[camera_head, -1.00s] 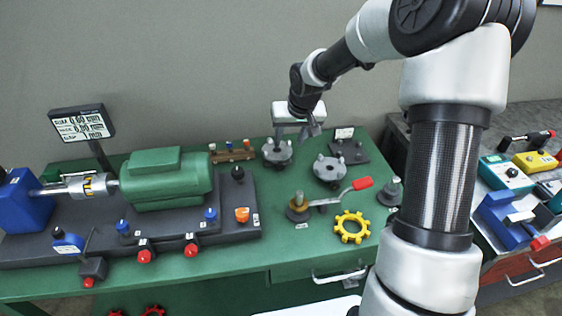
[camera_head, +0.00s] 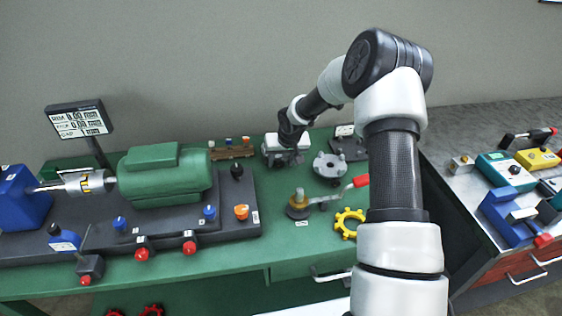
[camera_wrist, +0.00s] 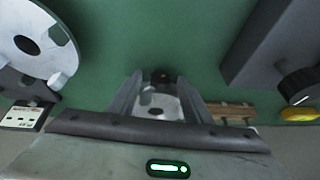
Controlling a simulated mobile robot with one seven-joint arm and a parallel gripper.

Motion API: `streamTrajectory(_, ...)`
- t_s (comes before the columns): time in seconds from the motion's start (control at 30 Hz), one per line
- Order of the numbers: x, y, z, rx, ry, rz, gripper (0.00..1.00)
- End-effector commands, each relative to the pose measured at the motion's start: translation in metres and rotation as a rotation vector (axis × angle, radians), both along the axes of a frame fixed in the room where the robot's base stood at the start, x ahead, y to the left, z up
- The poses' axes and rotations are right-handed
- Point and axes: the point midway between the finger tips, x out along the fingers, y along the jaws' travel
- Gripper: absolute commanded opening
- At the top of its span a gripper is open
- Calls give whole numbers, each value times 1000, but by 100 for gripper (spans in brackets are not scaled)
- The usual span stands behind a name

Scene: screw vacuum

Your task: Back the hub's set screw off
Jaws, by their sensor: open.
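A grey lobed hub (camera_head: 271,160) stands at the back of the green bench, mostly hidden under my gripper (camera_head: 285,157) in the head view. In the wrist view my gripper (camera_wrist: 160,80) is open, with its two fingers either side of a pale round hub part (camera_wrist: 165,107). A small dark piece with an orange spot (camera_wrist: 160,76) shows between the fingertips. I cannot tell whether it is the set screw, or whether the fingers touch anything. A second lobed grey hub (camera_head: 330,165) sits to the right, also upper left in the wrist view (camera_wrist: 28,45).
The green motor (camera_head: 165,175) and its shaft coupling (camera_head: 88,184) fill the left of the bench. A brown rack (camera_head: 232,152) stands just left of my gripper.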

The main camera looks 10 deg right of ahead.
Motion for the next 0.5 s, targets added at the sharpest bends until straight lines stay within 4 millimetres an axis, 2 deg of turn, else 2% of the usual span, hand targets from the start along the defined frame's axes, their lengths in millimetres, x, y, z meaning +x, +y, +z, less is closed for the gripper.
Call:
streamTrajectory(0.27, 0, 0, -1, 0, 0, 0, 43)
streamTrajectory(0.5, 0, 0, -1, 0, 0, 0, 4)
